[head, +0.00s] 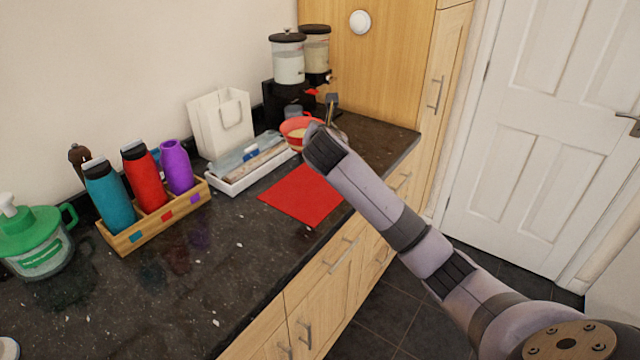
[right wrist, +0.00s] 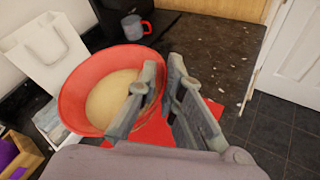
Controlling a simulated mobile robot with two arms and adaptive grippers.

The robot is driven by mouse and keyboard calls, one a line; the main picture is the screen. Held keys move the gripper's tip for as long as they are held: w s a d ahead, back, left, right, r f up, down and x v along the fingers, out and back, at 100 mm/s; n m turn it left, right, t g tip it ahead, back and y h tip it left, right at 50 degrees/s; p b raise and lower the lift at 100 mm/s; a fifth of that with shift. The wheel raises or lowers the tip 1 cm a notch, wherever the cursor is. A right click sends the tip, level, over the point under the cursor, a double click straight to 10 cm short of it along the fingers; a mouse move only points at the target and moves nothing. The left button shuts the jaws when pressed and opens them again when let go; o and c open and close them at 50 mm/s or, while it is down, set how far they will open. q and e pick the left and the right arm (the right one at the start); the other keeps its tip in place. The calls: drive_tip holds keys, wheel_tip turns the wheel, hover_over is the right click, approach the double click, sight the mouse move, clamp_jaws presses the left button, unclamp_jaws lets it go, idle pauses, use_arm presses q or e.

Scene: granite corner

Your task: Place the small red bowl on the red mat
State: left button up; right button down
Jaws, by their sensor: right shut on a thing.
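The small red bowl (head: 291,128), with a pale inside, shows in the head view behind the red mat (head: 303,195), partly hidden by my right arm. In the right wrist view the bowl (right wrist: 75,92) fills the left middle. My right gripper (right wrist: 163,68) is shut on the bowl's right rim, one finger inside and one outside. The gripper also shows in the head view (head: 334,120). The mat lies flat and bare near the counter's front edge. I cannot tell whether the bowl touches the counter. My left gripper is not in view.
A white tray (head: 224,186) with packets lies left of the mat. A wooden bottle crate (head: 133,243), white paper bag (head: 221,124) and dispensers (head: 288,68) stand around. A grey mug with a red handle (right wrist: 132,28) is behind the bowl. The front-left counter is mostly clear.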

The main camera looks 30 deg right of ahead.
wheel_tip(320, 180, down, 15)
drive_tip(key=shift+f, duration=0.15)
idle(0.4)
drive_tip(key=c, duration=1.7)
unclamp_jaws()
drive_tip(key=shift+s, duration=0.1)
drive_tip(key=v, duration=1.2)
drive_tip(key=shift+f, duration=0.1)
